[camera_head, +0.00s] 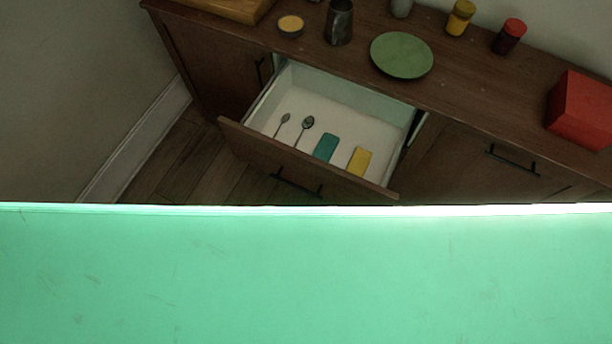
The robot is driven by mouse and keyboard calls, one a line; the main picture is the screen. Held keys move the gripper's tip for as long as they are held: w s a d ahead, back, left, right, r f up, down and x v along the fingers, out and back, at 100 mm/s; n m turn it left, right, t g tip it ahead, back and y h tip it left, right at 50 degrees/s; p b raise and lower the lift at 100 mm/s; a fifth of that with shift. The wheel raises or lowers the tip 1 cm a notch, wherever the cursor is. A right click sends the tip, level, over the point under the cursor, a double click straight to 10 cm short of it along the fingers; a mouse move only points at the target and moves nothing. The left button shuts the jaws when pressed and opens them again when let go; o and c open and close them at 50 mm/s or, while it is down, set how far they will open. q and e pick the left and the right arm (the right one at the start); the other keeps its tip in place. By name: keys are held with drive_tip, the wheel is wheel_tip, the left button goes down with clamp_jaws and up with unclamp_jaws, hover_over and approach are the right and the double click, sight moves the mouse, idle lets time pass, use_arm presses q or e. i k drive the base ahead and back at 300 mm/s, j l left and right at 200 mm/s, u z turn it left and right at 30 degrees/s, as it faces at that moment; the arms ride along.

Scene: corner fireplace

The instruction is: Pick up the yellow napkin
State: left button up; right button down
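The yellow napkin (359,161) is a small flat rectangle lying in an open drawer (345,93). It lies near the drawer's front panel, toward the right side. A teal folded piece (326,148) lies just to its left, apart from it. Two spoons lie further left in the drawer, a smaller one (282,124) and a larger one (304,130). Neither of my grippers shows in the head view.
A large bright green surface (300,275) fills the lower part of the view and hides what is below. On the wooden cabinet top (470,75) are a green plate (401,55), a dark cup (339,22), a yellow jar (460,17), a red jar (509,36) and a red box (582,110).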

sight(360, 162)
drive_tip(key=k+l+z, duration=0.1)
drive_tip(key=z, duration=0.3)
drive_tip(key=k+l+z, duration=0.2)
drive_tip(key=z, duration=0.2)
drive_tip(key=k, duration=0.1)
